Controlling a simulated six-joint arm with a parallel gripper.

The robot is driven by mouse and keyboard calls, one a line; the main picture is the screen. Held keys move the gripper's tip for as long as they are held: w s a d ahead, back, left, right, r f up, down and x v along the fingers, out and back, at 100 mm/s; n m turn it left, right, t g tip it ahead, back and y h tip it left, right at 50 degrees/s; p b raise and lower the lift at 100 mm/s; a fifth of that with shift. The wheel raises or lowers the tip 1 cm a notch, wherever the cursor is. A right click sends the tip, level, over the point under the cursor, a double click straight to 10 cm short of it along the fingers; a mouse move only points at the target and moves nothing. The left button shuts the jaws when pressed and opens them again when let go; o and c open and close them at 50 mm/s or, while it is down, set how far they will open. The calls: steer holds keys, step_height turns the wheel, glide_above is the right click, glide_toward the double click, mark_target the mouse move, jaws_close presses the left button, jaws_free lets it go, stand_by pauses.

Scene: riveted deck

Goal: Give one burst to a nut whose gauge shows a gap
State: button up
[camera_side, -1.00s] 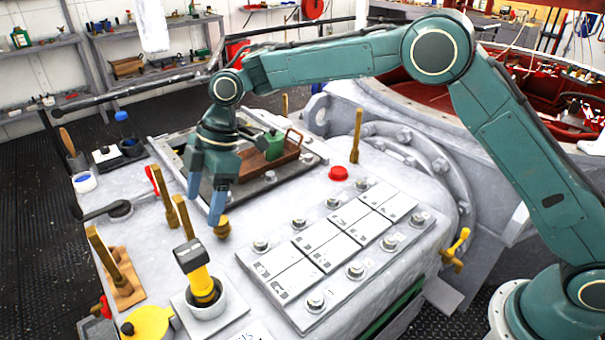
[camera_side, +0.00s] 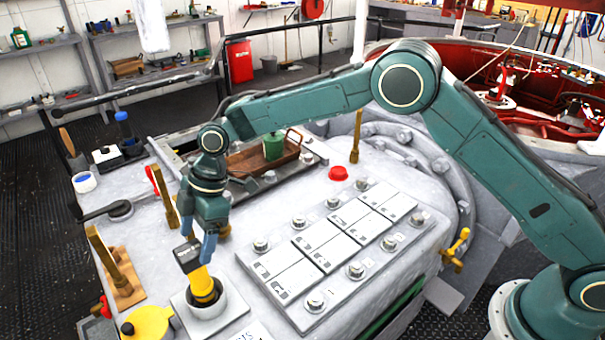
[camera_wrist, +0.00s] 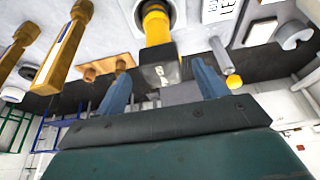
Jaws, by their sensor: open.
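A yellow tool (camera_side: 203,283) with a dark grey block-shaped head (camera_side: 187,257) stands upright in a grey round holder on a square base. My gripper (camera_side: 198,242) points down right at the head. In the wrist view my open blue fingers (camera_wrist: 160,76) lie on either side of the dark head (camera_wrist: 158,77) and the yellow body (camera_wrist: 156,30), with nothing clamped. Contact cannot be told. A light panel (camera_side: 308,318) carries several nuts, such as a front nut (camera_side: 315,299) and a left nut (camera_side: 261,244), beside white marked gauge plates (camera_side: 290,281). Their gauge readings are too small to read.
Brass-coloured upright handles (camera_side: 114,260) stand left of the tool. A yellow round lid (camera_side: 147,323) lies in front. A brown tray with a green container (camera_side: 273,146) sits behind. A red button (camera_side: 338,173) is beyond the panel.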

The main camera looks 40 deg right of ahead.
mark_target(193, 248)
steer(key=shift+x, duration=2.55)
steer(key=shift+a, duration=0.1)
steer(key=c, duration=1.3)
steer(key=shift+r, duration=0.1)
steer(key=shift+c, duration=0.5)
